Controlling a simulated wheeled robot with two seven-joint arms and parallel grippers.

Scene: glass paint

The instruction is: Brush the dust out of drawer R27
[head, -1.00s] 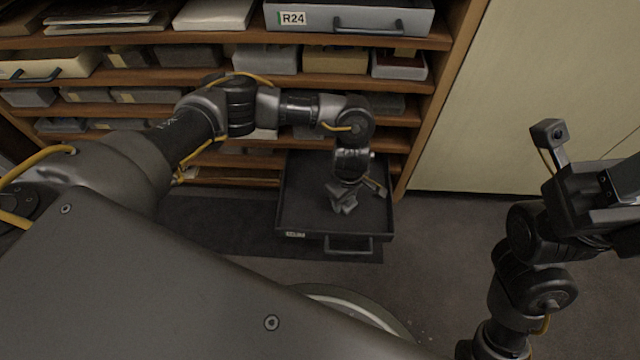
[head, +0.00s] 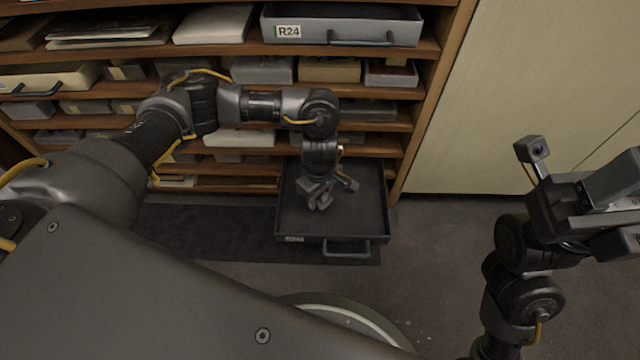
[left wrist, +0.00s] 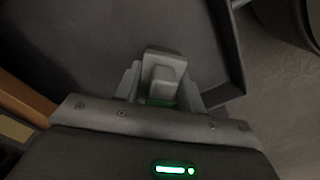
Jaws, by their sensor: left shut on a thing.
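A dark drawer (head: 362,222) is pulled out low in the shelving, with a handle and a small label on its front; the label is too small to read surely. My left gripper (head: 320,197) is over the middle of the drawer, pointing down. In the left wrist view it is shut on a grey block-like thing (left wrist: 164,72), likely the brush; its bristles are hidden. The drawer floor (left wrist: 90,40) fills much of that view. I cannot make out dust in the drawer. My right gripper (head: 612,205) is at the right, partly cut off, its jaws unclear.
Wooden shelves with boxes and a grey drawer marked R24 (head: 345,28) stand above. A shelf post (head: 432,100) and a pale cabinet front (head: 530,90) are right of the drawer. A dark mat (head: 200,228) lies on the floor. Pale specks (head: 421,325) show on the floor.

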